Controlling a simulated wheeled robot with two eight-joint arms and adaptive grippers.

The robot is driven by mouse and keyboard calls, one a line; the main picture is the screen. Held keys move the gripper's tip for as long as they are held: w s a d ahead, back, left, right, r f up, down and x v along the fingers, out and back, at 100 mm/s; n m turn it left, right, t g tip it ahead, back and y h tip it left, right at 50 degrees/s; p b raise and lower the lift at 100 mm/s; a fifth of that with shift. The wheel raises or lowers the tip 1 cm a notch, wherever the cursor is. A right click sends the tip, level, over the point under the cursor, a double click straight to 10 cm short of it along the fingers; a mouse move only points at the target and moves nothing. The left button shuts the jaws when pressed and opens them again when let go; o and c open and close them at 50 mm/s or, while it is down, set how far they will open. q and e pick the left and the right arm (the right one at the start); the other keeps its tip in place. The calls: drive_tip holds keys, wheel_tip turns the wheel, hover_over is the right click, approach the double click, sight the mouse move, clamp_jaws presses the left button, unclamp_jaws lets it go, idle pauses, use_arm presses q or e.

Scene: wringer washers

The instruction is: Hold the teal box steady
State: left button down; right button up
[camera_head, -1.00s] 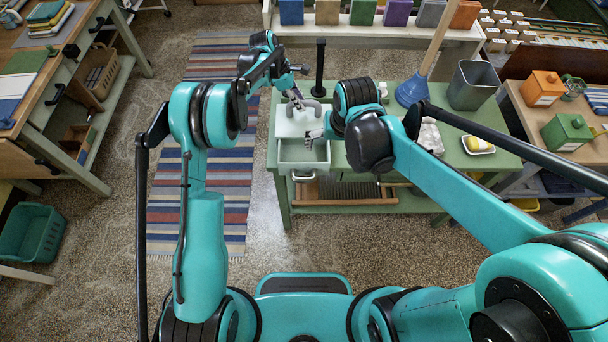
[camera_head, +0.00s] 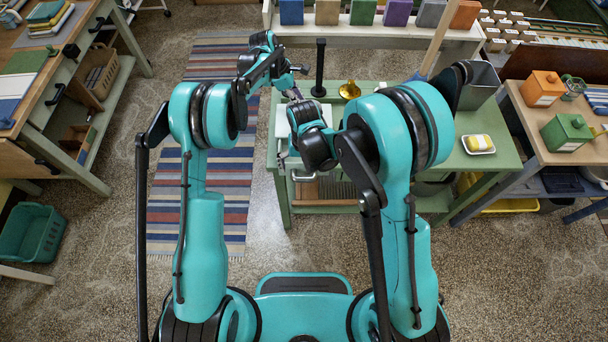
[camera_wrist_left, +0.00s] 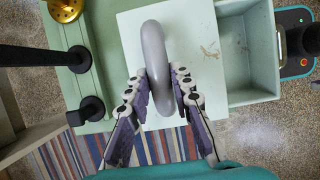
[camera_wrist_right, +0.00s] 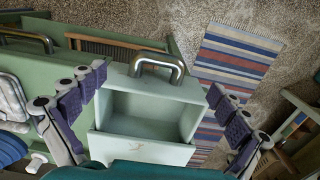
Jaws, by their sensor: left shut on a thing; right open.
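The pale teal box (camera_wrist_left: 190,60) stands on the green bench, with its drawer (camera_wrist_right: 145,130) pulled open and seemingly empty. In the head view my right arm hides much of the box (camera_head: 281,122). My left gripper (camera_wrist_left: 157,78) is shut on the grey loop handle (camera_wrist_left: 154,50) on the box's top. My right gripper (camera_wrist_right: 157,82) is open, its fingers spread to either side of the drawer in the right wrist view, not visibly closed on it. The drawer's metal pull (camera_wrist_right: 158,64) shows between and beyond the fingertips.
A black post (camera_head: 319,68) and a brass object (camera_head: 350,90) stand on the green bench (camera_head: 492,172) behind and right of the box. A yellow-topped dish (camera_head: 479,144) and a grey bin (camera_head: 478,88) are further right. A striped rug (camera_head: 215,130) lies on the floor at left.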

sight(304, 178)
wheel_tip(304, 178, down, 5)
drive_tip(key=shift+f, duration=0.2)
drive_tip(key=c, duration=1.7)
drive_tip(key=w, duration=1)
drive_tip(key=shift+w, duration=0.25)
use_arm(q)
drive_tip(key=shift+s, duration=0.15)
use_arm(e)
drive_tip(key=shift+w, duration=0.3)
